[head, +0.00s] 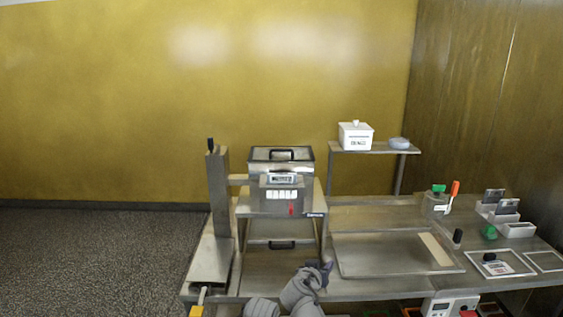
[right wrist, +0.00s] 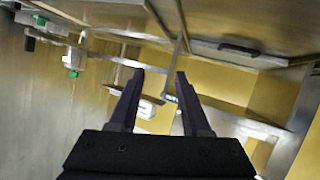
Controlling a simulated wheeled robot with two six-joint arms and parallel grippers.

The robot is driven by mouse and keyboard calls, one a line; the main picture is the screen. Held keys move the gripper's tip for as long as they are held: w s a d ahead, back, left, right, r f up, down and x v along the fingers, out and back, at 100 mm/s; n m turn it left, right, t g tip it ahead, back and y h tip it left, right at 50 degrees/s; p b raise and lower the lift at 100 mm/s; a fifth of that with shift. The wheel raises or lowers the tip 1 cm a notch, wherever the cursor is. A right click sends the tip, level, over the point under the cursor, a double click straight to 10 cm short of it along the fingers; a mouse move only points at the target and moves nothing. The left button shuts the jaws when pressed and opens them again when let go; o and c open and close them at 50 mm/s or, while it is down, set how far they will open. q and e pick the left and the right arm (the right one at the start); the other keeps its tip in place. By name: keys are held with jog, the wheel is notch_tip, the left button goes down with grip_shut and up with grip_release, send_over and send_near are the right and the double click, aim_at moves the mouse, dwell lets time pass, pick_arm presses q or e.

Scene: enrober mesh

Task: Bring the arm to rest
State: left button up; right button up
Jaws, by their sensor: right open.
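My right gripper (head: 325,272) reaches in low at the front of the steel table, just left of the tray. In the right wrist view its two dark fingers (right wrist: 159,83) stand apart with nothing between them, so it is open and empty. My left gripper does not show in either view. The enrober machine (head: 281,180), a steel box with a black-handled lid, stands behind my right gripper, apart from it.
A shallow steel tray (head: 355,271) lies right of my gripper. A raised shelf (head: 376,149) holds a white lidded box (head: 355,136). Containers with green and orange tools (head: 436,202) stand at the right. A tall steel post (head: 218,195) stands at the left.

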jog(key=s+a+f+n+g+y, duration=0.2)
jog(key=s+f+g, duration=0.4)
jog(key=s, duration=0.6)
jog(key=s+a+f+n+g+y, duration=0.2)
jog(key=s+a+f+n+g, duration=0.2)
jog(key=s, duration=0.8)
notch_tip(320, 180, down, 3)
jog(key=shift+f+g, duration=0.1)
jog(key=shift+g, duration=1.1)
